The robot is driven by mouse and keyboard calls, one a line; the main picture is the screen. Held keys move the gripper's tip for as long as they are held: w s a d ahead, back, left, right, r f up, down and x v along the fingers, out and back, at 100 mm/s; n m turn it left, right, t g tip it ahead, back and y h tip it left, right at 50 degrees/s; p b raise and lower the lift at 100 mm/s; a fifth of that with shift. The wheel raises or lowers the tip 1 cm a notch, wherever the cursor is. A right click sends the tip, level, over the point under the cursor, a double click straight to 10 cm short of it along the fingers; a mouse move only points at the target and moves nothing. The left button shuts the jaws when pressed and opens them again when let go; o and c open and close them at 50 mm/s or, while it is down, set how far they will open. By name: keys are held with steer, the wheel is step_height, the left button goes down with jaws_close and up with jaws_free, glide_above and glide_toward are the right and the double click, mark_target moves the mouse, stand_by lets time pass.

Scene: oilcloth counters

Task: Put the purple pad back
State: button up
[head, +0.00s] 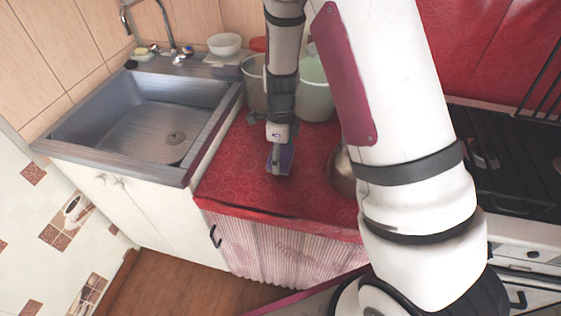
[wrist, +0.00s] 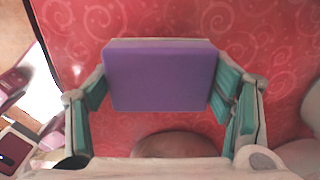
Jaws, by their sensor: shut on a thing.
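The purple pad (wrist: 160,78) is a flat block with a pale layer along its far edge in the wrist view. It sits between the two teal-lined fingers of my gripper (wrist: 162,90), which is shut on it. In the head view the purple pad (head: 285,161) shows at the tip of my gripper (head: 279,163), low over the red oilcloth counter (head: 235,172). I cannot tell whether the pad touches the cloth. Part of the pad is hidden by the gripper in the head view.
A metal sink (head: 140,122) lies to the left, with a white bowl (head: 224,44) behind it. Buckets, one pale green (head: 316,100), stand behind my gripper. A metal bowl (head: 341,172) is to its right, partly hidden by my arm. A stove (head: 510,160) is farther right. The front-left counter is clear.

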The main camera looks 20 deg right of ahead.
mark_target(281, 162)
steer(key=shift+f, duration=1.6)
steer(key=shift+f, duration=0.1)
steer(key=o, duration=1.1)
